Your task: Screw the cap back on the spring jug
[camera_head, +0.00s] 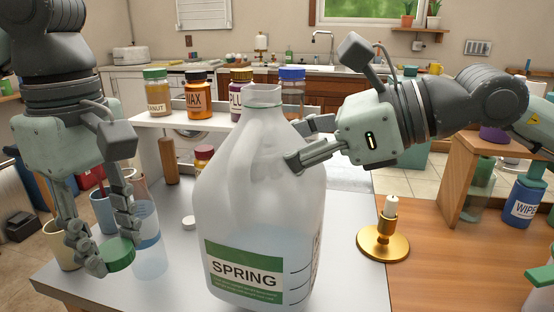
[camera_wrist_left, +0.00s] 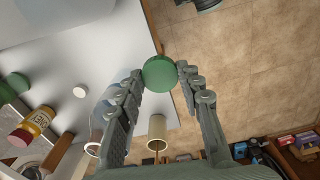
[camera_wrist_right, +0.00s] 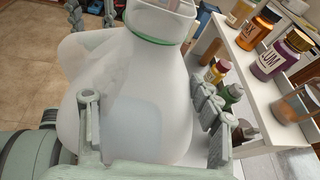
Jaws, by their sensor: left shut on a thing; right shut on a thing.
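The spring jug (camera_head: 245,210) is a large translucent white jug with a green SPRING label, upright on the light table. Its mouth (camera_head: 263,92) is open at the top, with no cap on it. My right gripper (camera_head: 298,142) is shut on the jug's upper body from the right; its fingers straddle the jug (camera_wrist_right: 150,100) in the right wrist view. My left gripper (camera_head: 110,245) is shut on a green cap (camera_head: 120,254), held low to the left of the jug. The cap also shows between the fingertips in the left wrist view (camera_wrist_left: 160,73).
A clear bottle (camera_head: 149,245) and cups (camera_head: 103,212) stand behind my left gripper. A small white cap (camera_head: 189,222) lies on the table. Several jars, including WAX (camera_head: 198,97), stand on a shelf behind. A gold candlestick (camera_head: 385,236) is at right.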

